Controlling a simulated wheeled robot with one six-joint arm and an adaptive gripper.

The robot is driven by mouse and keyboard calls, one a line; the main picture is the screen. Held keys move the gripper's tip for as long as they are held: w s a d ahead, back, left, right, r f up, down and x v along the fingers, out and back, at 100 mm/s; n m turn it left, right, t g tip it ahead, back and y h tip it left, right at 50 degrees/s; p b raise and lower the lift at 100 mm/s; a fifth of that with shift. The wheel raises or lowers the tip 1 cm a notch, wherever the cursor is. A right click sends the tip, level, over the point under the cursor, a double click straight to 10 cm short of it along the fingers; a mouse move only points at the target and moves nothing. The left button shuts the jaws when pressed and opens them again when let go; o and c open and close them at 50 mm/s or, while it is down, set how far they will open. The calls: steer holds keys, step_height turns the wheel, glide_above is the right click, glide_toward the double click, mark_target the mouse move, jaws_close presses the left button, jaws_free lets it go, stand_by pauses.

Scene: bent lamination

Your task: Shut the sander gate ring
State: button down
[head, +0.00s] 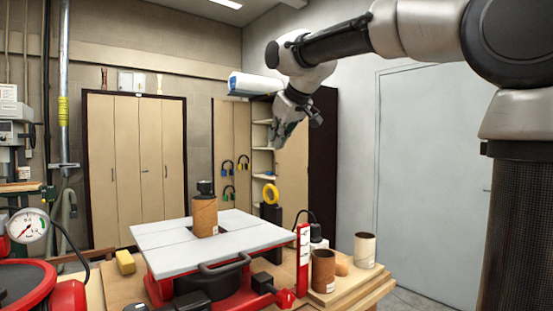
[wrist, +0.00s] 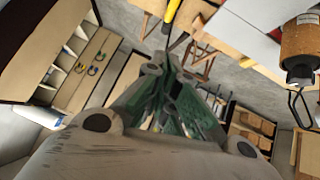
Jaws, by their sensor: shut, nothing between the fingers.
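The yellow gate ring (head: 271,193) stands upright on top of a black post (head: 271,213) behind the right rear of the sander's white table (head: 160,236). A yellow piece at the top of the wrist view (wrist: 172,14) looks like the same ring, seen nearly edge-on. My gripper (head: 279,140) is shut and empty, pointing down in the air above the ring and apart from it. In the wrist view its fingers (wrist: 178,95) fill the middle. The brown sanding drum (head: 205,216) stands upright on the table; it also shows in the wrist view (wrist: 302,45).
A red upright piece (head: 303,258), a brown sleeve (head: 323,271) and a pale sleeve (head: 365,250) stand right of the sander on the wooden bench. A yellow block (head: 125,262) lies at the left. Shelves and cabinets (head: 137,160) stand behind. The air around my gripper looks clear.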

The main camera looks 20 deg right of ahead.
steer(key=x, duration=0.8)
glide_above(267, 203)
steer(key=s, duration=0.2)
steer(key=shift+w+d+f, duration=0.1)
steer(key=shift+f, duration=1.15)
steer(key=shift+w+d+f, duration=0.1)
steer(key=shift+f, duration=1.1)
step_height(267, 203, down, 8)
steer(key=shift+r, duration=0.15)
steer(key=shift+s, duration=0.1)
